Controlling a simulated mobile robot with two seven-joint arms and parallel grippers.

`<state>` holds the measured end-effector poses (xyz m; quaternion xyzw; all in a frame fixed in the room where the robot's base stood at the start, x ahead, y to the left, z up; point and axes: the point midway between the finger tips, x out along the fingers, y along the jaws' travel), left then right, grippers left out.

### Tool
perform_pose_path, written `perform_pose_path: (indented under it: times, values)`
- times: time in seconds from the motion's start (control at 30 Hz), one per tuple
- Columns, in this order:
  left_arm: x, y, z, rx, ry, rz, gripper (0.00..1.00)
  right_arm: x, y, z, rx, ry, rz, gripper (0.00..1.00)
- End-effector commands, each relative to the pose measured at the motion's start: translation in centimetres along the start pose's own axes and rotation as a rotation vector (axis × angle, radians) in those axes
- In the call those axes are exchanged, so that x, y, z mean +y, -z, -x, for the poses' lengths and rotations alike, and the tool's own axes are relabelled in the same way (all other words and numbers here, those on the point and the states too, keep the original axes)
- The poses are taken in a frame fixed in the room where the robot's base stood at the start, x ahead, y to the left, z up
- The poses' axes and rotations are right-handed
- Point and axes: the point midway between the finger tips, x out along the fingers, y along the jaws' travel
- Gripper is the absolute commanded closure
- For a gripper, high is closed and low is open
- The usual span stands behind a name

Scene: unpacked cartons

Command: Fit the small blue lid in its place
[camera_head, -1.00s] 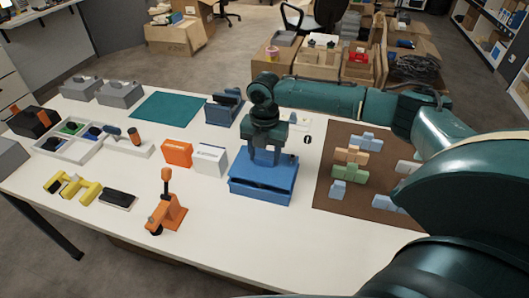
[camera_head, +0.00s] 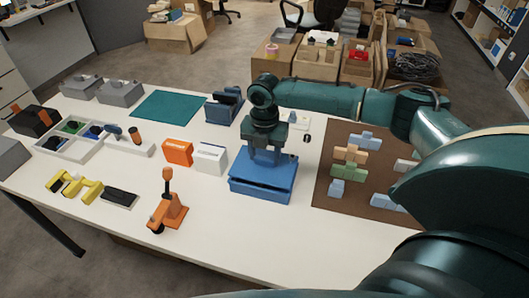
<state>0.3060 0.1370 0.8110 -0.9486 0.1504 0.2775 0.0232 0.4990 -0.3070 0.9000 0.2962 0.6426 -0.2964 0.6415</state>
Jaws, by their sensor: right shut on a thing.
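A blue box (camera_head: 261,193) stands on the white table near the middle of the view. My right gripper (camera_head: 265,153) points down over it and is shut on the small blue lid (camera_head: 258,171). The lid is at the top of the box, with a dark line between the two along the front. The gripper hides part of the lid, and I cannot tell whether it is fully seated. My left gripper is out of view.
White (camera_head: 210,158) and orange (camera_head: 178,152) boxes stand left of the blue box. An orange pallet-jack-like model (camera_head: 167,207) is in front. A brown mat (camera_head: 330,190) with coloured blocks lies to the right. The table's front middle is clear.

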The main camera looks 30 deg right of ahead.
Motion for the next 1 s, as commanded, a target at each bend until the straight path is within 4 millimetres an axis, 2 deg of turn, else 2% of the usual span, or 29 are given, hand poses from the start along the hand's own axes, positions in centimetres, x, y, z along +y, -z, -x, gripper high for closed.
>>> perform_pose_path:
  times: [0.7,0.73,1.0]
  values:
    - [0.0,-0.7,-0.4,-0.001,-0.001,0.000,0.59,0.0,0.0,-2.2,0.000,-0.001,-0.001,0.75]
    - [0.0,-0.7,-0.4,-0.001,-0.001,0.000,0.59,0.0,0.0,-2.2,0.000,-0.001,-0.001,0.49]
    - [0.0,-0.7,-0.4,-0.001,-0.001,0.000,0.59,0.0,0.0,-2.1,0.000,-0.001,0.000,0.27]
